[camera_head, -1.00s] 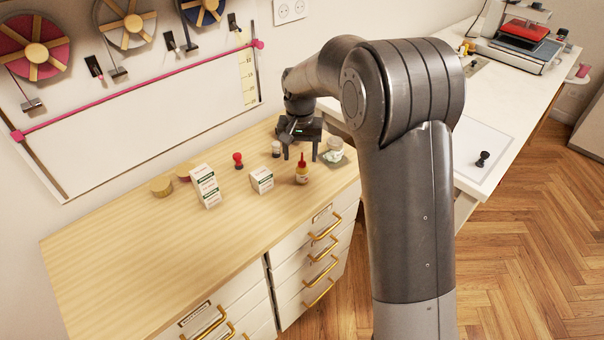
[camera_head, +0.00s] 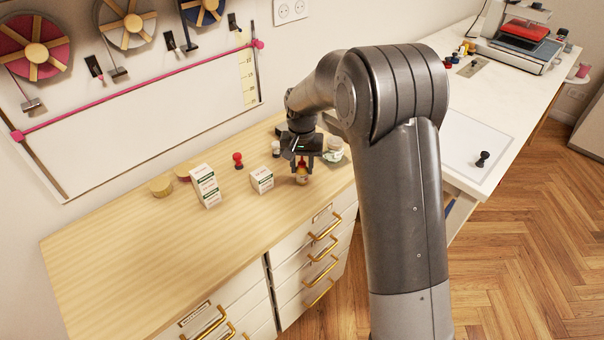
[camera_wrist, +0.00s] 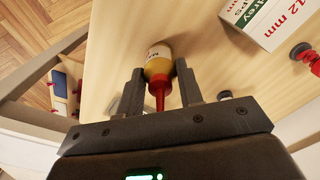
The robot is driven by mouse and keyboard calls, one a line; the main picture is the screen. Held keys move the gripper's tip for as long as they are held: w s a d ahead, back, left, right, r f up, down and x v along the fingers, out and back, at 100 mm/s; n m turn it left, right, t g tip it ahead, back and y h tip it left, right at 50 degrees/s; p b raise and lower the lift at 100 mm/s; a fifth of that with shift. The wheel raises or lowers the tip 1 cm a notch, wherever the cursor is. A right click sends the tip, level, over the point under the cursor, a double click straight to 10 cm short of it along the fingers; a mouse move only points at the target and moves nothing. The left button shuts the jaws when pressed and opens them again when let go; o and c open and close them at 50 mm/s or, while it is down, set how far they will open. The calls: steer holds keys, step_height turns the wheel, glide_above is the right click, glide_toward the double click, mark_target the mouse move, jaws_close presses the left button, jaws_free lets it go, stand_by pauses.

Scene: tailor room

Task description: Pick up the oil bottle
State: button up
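The oil bottle (camera_head: 301,178) stands on the wooden counter near its front edge, partly hidden beneath my gripper in the head view. In the wrist view the oil bottle (camera_wrist: 158,62) has a yellowish body, a pale label and a red nozzle pointing toward the camera. My gripper (camera_head: 302,165) is above and around it. In the wrist view the two fingers of my gripper (camera_wrist: 160,85) are apart, one on each side of the bottle, with a gap visible at least on the left. The right finger is very close to the bottle.
A small white box (camera_head: 262,180) and a taller white box (camera_head: 205,186) stand left of the bottle. A red stamp (camera_head: 238,160), a small jar (camera_head: 276,149) and another jar (camera_head: 333,149) are nearby. The counter's (camera_head: 130,250) left part is clear.

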steer(key=c, duration=0.4)
